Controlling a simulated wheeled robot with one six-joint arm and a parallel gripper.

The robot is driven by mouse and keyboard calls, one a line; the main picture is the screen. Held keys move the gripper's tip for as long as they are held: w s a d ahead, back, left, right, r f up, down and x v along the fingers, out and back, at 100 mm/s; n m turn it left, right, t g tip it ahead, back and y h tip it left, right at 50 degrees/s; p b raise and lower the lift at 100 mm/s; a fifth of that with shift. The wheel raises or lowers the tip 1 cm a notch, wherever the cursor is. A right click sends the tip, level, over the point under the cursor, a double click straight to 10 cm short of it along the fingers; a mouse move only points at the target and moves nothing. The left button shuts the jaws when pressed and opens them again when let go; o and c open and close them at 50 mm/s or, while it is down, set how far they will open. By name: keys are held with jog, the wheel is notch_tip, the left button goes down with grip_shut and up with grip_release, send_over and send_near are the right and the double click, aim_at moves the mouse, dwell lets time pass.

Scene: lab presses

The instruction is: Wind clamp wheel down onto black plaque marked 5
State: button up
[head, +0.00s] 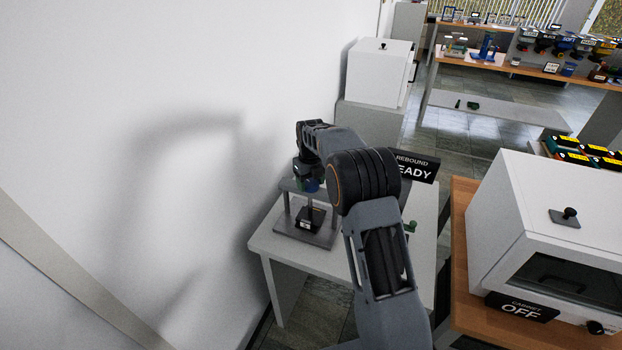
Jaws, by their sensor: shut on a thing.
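A small grey clamp press (286,227) stands on a pale table, with upright posts and a crossbar. A black plaque (309,219) lies on its base under the crossbar; a small pale mark shows on it, too small to read. My gripper (309,182) is above the crossbar, pointing down, shut on what appears to be the clamp wheel. The wheel is mostly hidden by my gripper and wrist, and the gap between the clamp and the plaque is not clear.
The pale table (272,244) stands by the white wall. A "READY" sign (416,168) and a small green object (410,227) are partly behind my arm. A white cabinet (535,215) marked OFF stands on a wooden bench at right. A white box (376,72) stands behind.

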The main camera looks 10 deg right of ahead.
aim_at(311, 182)
jog(key=shift+r+m+p, duration=0.15)
jog(key=shift+m+p, duration=0.45)
jog(key=shift+p, duration=0.15)
jog(key=shift+m, duration=0.3)
jog(key=o, duration=0.9)
notch_tip(311, 182, up, 14)
jog(key=shift+d+f+b, duration=0.1)
jog(key=shift+f+b, duration=0.15)
jog(key=shift+b, duration=0.55)
